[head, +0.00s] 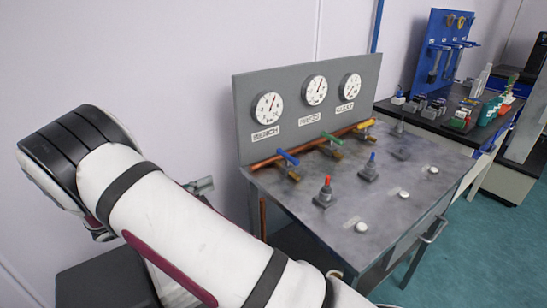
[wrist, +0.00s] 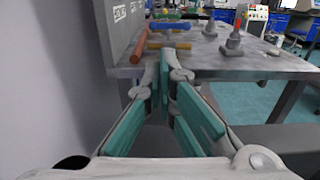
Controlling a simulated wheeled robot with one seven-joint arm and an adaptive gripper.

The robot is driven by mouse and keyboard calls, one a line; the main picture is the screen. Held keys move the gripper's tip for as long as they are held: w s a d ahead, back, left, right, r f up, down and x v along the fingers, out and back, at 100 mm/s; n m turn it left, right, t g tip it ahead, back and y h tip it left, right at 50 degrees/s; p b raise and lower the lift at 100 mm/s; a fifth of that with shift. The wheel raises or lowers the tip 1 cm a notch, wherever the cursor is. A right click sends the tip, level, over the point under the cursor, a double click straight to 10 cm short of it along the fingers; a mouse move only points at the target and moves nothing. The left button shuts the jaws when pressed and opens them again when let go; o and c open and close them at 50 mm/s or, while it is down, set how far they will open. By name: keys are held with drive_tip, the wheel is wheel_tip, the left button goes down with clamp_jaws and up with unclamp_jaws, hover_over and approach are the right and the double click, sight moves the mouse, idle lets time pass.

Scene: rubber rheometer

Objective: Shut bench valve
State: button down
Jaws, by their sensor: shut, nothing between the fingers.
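The bench valve has a blue handle (head: 288,158) and sits below the gauge labelled BENCH (head: 267,108). Its handle lies across the copper pipe (head: 262,163), roughly in line with the brass branch (head: 292,176). My gripper (wrist: 168,75) shows in the wrist view with teal pads, its fingers together and empty. It is at the near end of the bench, in front of the copper pipe (wrist: 139,46) and brass fittings (wrist: 168,45), apart from the valve. In the head view my arm hides most of the gripper.
Green (head: 332,139) and yellow (head: 366,124) handles sit farther along the pipe. A red-tipped fitting (head: 325,192) and a blue-tipped one (head: 370,167) stand on the grey bench top (head: 420,163). The upright gauge panel (head: 245,90) backs the valves. A wall (wrist: 40,80) is close on the left.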

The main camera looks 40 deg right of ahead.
sight(281, 154)
drive_tip(key=d, duration=1.5)
drive_tip(key=d+p, duration=0.1)
drive_tip(key=d, duration=0.6)
drive_tip(key=shift+w+d, duration=0.4)
